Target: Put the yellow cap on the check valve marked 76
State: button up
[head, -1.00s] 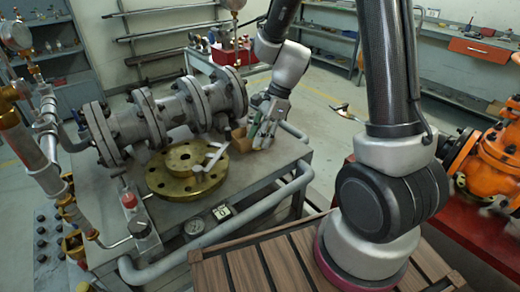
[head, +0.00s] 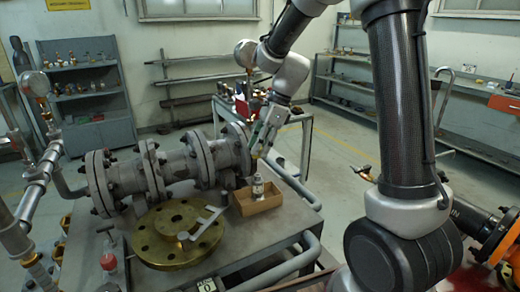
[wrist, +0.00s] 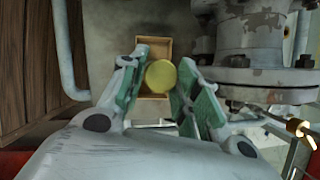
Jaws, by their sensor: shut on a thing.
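My gripper (head: 256,150) is shut on the round yellow cap (wrist: 161,75), which sits between the green-padded fingertips in the wrist view. In the head view the gripper is above an open cardboard box (head: 262,206) on the table. A small grey fitting with a pale label (head: 258,188) stands in the box, just below the fingertips. Its marking is too small to read, so I cannot tell whether it is the valve marked 76. In the wrist view the cap covers part of the box (wrist: 153,46), and the fitting is hidden.
A large grey flanged pipe valve (head: 165,170) lies along the back of the table. A brass flange (head: 155,240) with a light metal bracket on it lies left of the box. Pipe rails (head: 285,265) run along the table edge.

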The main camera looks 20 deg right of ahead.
aim_at(256, 175)
jog(key=shift+f, duration=3.2)
jog(key=shift+c, duration=0.4)
jog(key=shift+f, duration=0.85)
jog(key=o, duration=0.8)
jog(key=shift+o, duration=0.2)
jog(key=o, duration=0.5)
jog(key=shift+c, duration=0.2)
jog(key=shift+r, duration=4)
